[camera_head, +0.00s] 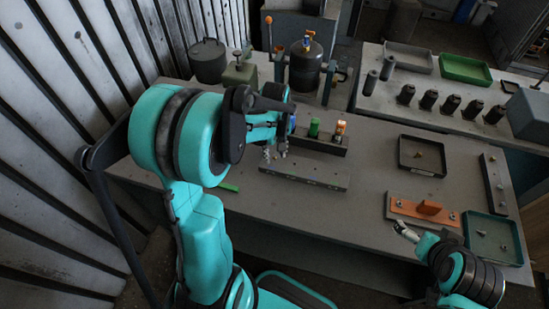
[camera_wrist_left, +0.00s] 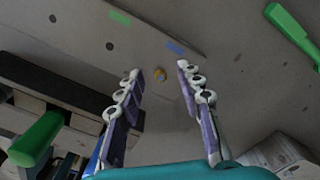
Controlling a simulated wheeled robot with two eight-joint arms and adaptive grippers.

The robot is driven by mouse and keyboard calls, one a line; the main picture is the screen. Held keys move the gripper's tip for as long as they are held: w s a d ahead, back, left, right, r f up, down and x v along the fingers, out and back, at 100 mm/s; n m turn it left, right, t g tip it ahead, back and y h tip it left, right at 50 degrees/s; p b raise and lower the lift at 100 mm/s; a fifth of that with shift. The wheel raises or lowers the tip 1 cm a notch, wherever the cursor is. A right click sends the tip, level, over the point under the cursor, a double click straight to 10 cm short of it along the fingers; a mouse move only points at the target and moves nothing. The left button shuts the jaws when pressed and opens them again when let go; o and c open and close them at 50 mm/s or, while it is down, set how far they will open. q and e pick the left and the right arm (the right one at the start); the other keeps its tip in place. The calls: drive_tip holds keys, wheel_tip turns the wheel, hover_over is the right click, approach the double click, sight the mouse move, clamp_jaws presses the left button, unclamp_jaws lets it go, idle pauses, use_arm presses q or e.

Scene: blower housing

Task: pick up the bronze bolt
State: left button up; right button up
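A small bronze-coloured bolt head (camera_wrist_left: 159,74) shows in the left wrist view on a grey bar with holes, roughly between my fingertips in the picture. My left gripper (camera_wrist_left: 158,69) is open, with its two fingers apart and nothing held. In the head view my left gripper (camera_head: 275,152) hangs fingers down over the left end of the grey bar (camera_head: 310,173); the bolt head cannot be made out there. My right gripper (camera_head: 405,232) is low at the right, beside an orange plate; its finger opening is unclear.
A rack with a green cylinder (camera_head: 314,128) and an orange cylinder (camera_head: 340,128) stands behind the bar. A green handle (camera_head: 229,187) lies left of it. A dark tray (camera_head: 405,165) holds a small brass-coloured piece. The orange plate (camera_head: 396,207) and a green-grey tray (camera_head: 515,245) lie right.

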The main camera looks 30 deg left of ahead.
use_arm(q)
drive_tip(key=shift+f, duration=0.25)
idle(0.3)
clamp_jaws()
